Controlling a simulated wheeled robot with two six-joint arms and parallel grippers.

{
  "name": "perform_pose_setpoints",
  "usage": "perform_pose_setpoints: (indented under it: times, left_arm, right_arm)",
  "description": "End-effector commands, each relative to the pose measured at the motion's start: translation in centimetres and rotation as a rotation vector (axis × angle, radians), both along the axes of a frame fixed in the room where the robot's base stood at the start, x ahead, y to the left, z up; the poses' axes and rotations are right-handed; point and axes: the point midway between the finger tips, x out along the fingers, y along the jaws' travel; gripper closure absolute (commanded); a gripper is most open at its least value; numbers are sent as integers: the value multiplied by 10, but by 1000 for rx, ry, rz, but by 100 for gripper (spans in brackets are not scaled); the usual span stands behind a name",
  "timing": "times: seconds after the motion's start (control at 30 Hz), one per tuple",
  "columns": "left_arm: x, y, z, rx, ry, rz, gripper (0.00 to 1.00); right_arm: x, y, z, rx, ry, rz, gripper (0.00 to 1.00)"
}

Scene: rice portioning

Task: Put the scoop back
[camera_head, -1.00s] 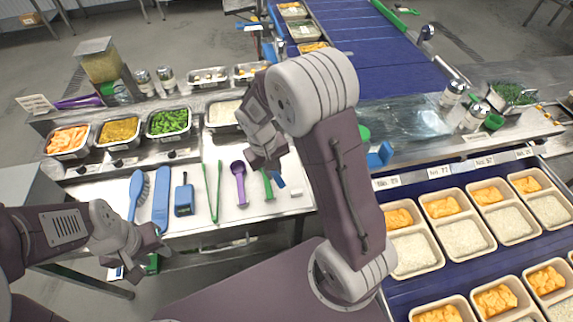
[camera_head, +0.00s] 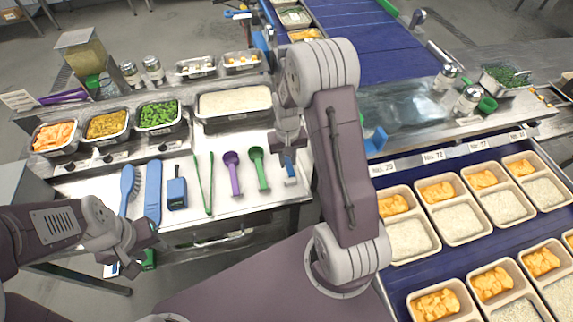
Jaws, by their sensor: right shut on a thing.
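A blue scoop (camera_head: 289,164) is in my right gripper (camera_head: 289,150), over the right end of the steel counter. Most of the scoop is hidden by the gripper, and its lower end is close to a small pale block (camera_head: 291,182). I cannot tell whether it touches the block. A purple scoop (camera_head: 233,160) and a green scoop (camera_head: 257,157) lie to the left on the counter. My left gripper (camera_head: 146,244) is low at the left, in front of the counter edge, away from the tools; its finger gap is unclear.
Green tongs (camera_head: 204,185), a blue brush (camera_head: 128,182) and other blue tools lie on the counter (camera_head: 95,188). The rice pan (camera_head: 234,102) stands behind the scoops. Filled food trays (camera_head: 455,212) stand on the blue conveyor at right.

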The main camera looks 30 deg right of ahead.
Motion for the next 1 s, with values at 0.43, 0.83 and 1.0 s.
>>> perform_pose_setpoints:
  times: [0.43, 0.83, 1.0]
  left_arm:
    - [0, 0, 2, 0, 0, 0, 64]
    - [0, 0, 0, 0, 0, 0, 64]
    - [0, 0, 1, 0, 0, 0, 64]
  right_arm:
    - [0, 0, -41, 0, 1, 0, 100]
    - [-1, 0, -43, 0, 1, 0, 59]
    - [0, 0, -42, 0, 1, 0, 59]
